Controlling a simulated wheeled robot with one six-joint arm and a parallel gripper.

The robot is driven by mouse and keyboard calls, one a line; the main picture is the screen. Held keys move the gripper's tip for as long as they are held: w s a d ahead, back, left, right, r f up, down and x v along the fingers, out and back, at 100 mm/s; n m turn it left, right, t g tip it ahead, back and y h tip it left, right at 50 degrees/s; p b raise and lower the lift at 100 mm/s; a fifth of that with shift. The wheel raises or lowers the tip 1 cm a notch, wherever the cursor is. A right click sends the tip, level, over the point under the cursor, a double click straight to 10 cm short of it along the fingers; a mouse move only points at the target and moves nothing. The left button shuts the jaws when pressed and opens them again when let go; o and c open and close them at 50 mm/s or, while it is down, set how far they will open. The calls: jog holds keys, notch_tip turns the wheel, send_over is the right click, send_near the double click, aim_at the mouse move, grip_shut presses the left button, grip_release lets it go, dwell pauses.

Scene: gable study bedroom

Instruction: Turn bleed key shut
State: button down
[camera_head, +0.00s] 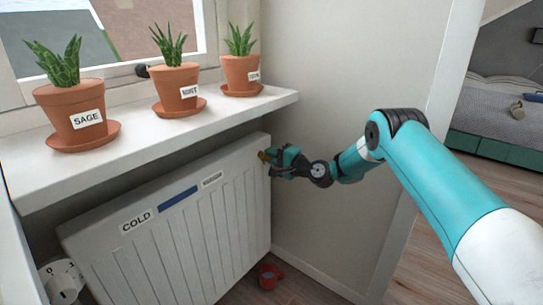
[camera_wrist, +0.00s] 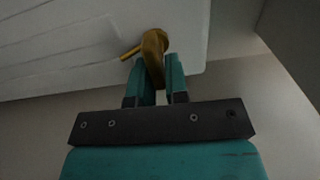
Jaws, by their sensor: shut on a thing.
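The brass bleed key (camera_wrist: 154,48) sits at the end of the white radiator (camera_wrist: 90,45), with a thin bar sticking out to its left in the wrist view. In the head view the key (camera_head: 263,156) is a small brass spot at the radiator's upper right end. My gripper (camera_wrist: 159,78) is shut on the key, one teal finger on each side of it. In the head view my gripper (camera_head: 275,158) reaches the radiator (camera_head: 190,235) from the right and partly covers the key. The radiator's front carries a "COLD" label (camera_head: 137,220) and a blue strip (camera_head: 178,199).
A white windowsill (camera_head: 215,107) juts out above the radiator. It holds three potted plants, one labelled SAGE (camera_head: 75,112). A red cup (camera_head: 269,275) stands on the floor below. A numbered dial (camera_head: 62,280) is at the lower left. A wall (camera_head: 345,70) rises behind my arm.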

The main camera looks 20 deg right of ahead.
jog(key=shift+f, duration=0.15)
jog(key=c, duration=1.2)
grip_release()
jog(key=shift+s, duration=0.1)
jog(key=b+v, duration=0.7)
jog(key=v, duration=1)
jog(key=shift+d, duration=0.15)
jog(key=shift+s, duration=0.1)
